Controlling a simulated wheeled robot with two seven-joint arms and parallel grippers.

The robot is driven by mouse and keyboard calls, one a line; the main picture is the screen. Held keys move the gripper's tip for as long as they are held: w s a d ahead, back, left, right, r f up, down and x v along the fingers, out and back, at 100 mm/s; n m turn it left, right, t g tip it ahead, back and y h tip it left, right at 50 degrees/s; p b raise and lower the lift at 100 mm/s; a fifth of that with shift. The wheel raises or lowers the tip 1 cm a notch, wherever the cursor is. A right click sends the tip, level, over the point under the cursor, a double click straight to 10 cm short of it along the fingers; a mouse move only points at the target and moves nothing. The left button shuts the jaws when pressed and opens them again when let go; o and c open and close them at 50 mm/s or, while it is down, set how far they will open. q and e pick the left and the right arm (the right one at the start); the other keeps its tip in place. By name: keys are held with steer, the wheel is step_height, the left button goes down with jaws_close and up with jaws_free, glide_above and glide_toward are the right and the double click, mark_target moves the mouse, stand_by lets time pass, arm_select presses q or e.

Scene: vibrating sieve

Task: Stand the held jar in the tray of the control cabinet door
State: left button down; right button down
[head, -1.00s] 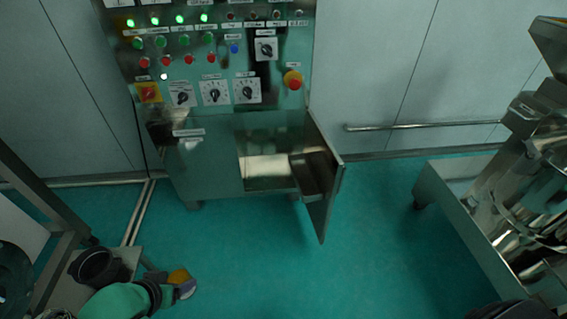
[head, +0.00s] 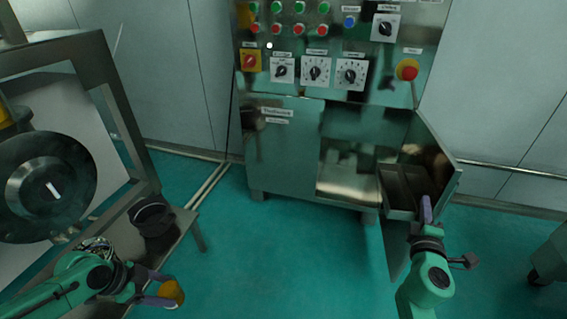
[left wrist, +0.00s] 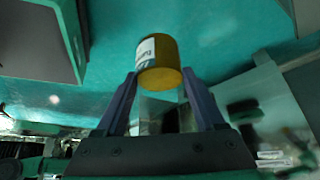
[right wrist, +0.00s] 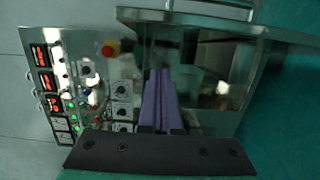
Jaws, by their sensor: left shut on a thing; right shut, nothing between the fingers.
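The jar (head: 172,292) is yellow-orange and held between the fingers of my left gripper (head: 158,288), low over the floor at the lower left of the head view. In the left wrist view the jar (left wrist: 158,62) shows a white label and sits between the fingertips. The control cabinet (head: 290,150) stands in the middle with its door (head: 440,150) swung open at the right. The tray (head: 402,214) is on the door's inner side and looks empty in its visible part. My right gripper (head: 427,210) is shut and empty, just in front of the tray and door.
A steel frame table (head: 120,110) with a round black lid-like part (head: 45,187) stands at the left. A dark cup-shaped container (head: 152,218) sits on its lower shelf. Green floor (head: 270,255) is clear between the table and cabinet. A wall rail (head: 515,171) runs at right.

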mark_target(439, 194)
steer(key=w+d, duration=0.1)
steer(key=d, duration=0.1)
steer(key=w+d, duration=0.1)
steer(key=d, duration=0.1)
steer(key=w+d, duration=0.2)
steer(key=shift+d, duration=0.2)
steer(key=shift+f, duration=0.1)
